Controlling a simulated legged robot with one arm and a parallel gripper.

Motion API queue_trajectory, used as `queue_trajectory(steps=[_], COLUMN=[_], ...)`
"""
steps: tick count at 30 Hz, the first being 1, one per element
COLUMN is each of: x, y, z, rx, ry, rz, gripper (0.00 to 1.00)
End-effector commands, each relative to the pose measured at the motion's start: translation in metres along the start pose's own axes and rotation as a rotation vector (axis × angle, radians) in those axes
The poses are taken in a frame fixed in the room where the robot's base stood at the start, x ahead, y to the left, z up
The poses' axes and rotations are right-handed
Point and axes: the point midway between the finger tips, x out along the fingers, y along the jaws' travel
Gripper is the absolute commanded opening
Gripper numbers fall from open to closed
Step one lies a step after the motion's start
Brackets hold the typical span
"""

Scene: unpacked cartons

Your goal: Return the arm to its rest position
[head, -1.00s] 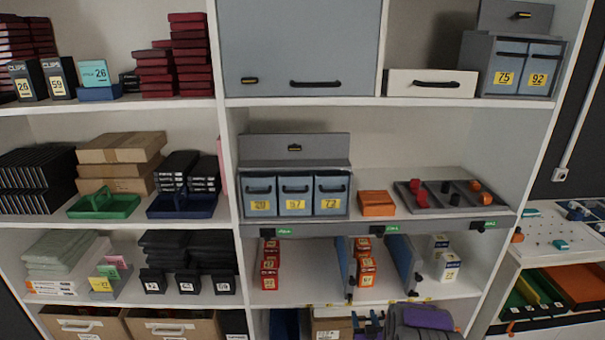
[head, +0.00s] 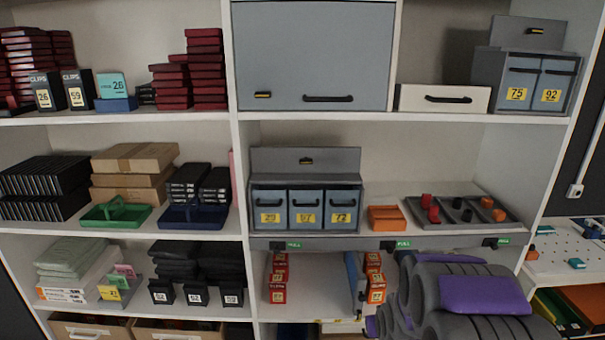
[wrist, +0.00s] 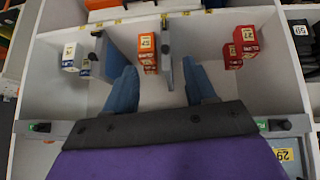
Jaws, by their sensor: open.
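My arm (head: 485,295), grey with purple panels, rises at the lower right of the head view, in front of the lower middle shelf. It hides the right part of that shelf. My gripper (wrist: 158,80) shows in the wrist view with two blue fingers spread apart. Nothing is between the fingers except a view of the shelf floor and a divider behind. The fingers point toward the shelf compartments with red and orange boxes. I cannot make out the fingers in the head view.
Orange boxes (wrist: 149,52) and red boxes (wrist: 246,45) stand by upright dividers; white boxes (wrist: 70,55) stand at left. Above are a three-drawer unit (head: 305,205), an orange box (head: 387,218) and a grey tray (head: 462,212). A pegboard bench (head: 570,250) is at right.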

Motion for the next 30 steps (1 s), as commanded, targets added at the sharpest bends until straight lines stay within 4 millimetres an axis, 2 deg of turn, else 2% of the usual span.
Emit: queue_trajectory(steps=[1,4,13,17,24,27,30], x=[-0.020,-0.053,-0.162,-0.211,-0.301,-0.330,-0.350], y=[-0.002,-0.007,-0.024,-0.033,-0.049,-0.054,-0.057], z=[0.001,0.015,0.072,0.103,0.168,0.192,0.209], rx=[0.003,0.009,0.029,0.036,0.041,0.040,0.038], ry=[-0.028,-0.111,-0.360,-0.466,-0.662,-0.729,-0.776], rz=[0.001,-0.001,-0.018,-0.031,-0.061,-0.073,-0.081], gripper=[0.55,0.55,0.55,0.55,0.55,0.55,0.55])
